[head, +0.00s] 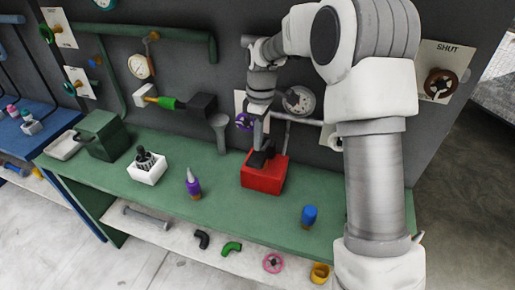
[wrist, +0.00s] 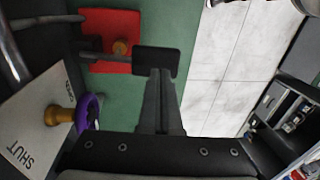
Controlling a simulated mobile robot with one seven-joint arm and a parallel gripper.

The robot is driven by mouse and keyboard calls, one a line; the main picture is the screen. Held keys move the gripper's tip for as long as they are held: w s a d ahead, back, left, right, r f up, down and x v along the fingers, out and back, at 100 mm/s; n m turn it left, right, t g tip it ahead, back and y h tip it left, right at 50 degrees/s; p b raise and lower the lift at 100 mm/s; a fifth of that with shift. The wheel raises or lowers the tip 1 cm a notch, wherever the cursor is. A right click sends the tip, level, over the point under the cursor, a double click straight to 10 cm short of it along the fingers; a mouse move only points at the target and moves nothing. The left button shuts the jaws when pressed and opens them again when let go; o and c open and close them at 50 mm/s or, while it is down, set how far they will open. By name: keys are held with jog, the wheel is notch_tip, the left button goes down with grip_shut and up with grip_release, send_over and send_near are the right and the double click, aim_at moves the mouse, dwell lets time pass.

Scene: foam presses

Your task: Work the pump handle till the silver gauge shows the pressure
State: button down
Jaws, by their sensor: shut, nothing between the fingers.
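The pump is a red box (head: 262,180) on the green bench, below the wall pipes. It shows from above in the wrist view (wrist: 128,20) with a brass-coloured fitting on top. A dark bar runs over it to a flat black handle pad (wrist: 157,60). My gripper (wrist: 160,75) is shut and empty, its fingertips at the pad's edge; I cannot tell whether they touch. In the head view my gripper (head: 261,150) is over the red box and hides part of the handle. The silver gauge (head: 298,100) is on the wall behind my arm; its needle is too small to read.
A purple valve wheel (head: 245,121) is close left of my gripper, by a SHUT plate (wrist: 30,135). A brass-rimmed gauge (head: 140,66) hangs further left. A purple-tipped bottle (head: 193,184) and a blue-capped item (head: 309,215) stand on the bench (head: 225,205).

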aim_at(255, 163)
jog(key=shift+s+a+f, duration=0.1)
jog(key=shift+s+f, duration=0.1)
jog(key=shift+f, duration=1.4)
jog(key=f+t+b, duration=0.1)
jog(key=b, duration=0.1)
jog(key=s+f+b, duration=0.1)
jog(key=b, duration=0.2)
jog(key=f+t+h+b, duration=0.1)
jog(key=f+b, duration=0.1)
jog(key=shift+s+a+f+t, duration=0.1)
jog(key=shift+s+a+t, duration=0.15)
jog(key=shift+a+t, duration=0.05)
jog(key=shift+s+f+b, duration=0.15)
jog(key=shift+f+b, duration=0.45)
jog(key=shift+s+f, duration=0.1)
jog(key=shift+s, duration=0.05)
jog(key=shift+f, duration=0.1)
jog(key=shift+a+r+p, duration=0.1)
jog(key=shift+r+p, duration=0.3)
jog(key=shift+r, duration=0.05)
notch_tip(255, 163, up, 14)
jog(key=s+a+p, duration=0.1)
jog(key=s+p, duration=0.1)
jog(key=shift+s+f, duration=0.15)
jog(key=shift+s, duration=0.05)
